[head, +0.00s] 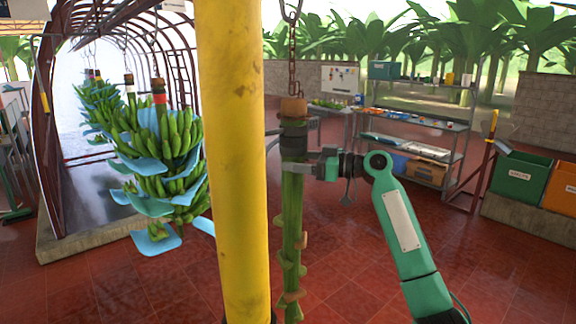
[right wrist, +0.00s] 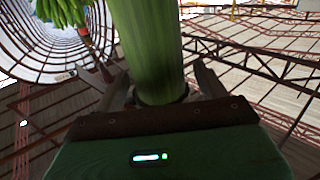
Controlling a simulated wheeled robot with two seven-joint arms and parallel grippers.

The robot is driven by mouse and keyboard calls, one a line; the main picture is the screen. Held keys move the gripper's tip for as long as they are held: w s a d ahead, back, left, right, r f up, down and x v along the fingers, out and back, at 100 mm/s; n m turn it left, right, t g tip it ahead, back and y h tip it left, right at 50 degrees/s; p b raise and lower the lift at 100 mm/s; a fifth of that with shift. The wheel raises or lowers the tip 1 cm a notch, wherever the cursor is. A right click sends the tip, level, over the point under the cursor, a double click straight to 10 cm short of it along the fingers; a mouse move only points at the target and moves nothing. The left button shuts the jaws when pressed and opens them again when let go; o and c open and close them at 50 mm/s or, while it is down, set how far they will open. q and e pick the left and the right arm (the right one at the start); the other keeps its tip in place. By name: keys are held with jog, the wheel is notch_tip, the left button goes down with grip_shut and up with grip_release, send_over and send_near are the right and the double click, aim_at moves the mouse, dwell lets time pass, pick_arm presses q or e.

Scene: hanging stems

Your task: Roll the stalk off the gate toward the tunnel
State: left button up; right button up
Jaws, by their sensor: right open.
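The bare green stalk (head: 291,215) hangs upright from a chain (head: 292,50), just right of the yellow post. It has a dark band near its top and cut stubs lower down. My right gripper (head: 292,158) is open at the stalk's upper part. In the right wrist view the stalk (right wrist: 150,45) stands between the two spread fingers (right wrist: 162,90); whether they touch it is unclear. The tunnel (head: 125,30), an arched frame with pale sheeting, is at the left. I cannot make out the gate. My left gripper is out of view.
A thick yellow post (head: 232,160) stands close in front, between stalk and tunnel. Banana bunches with blue sheets (head: 160,150) hang before the tunnel. A shelf rack (head: 420,120) and green (head: 520,178) and orange bins stand at the right. Red tiled floor (head: 330,270) is open below.

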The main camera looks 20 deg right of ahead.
jog(key=b+v, duration=0.4)
jog(key=v, duration=0.7)
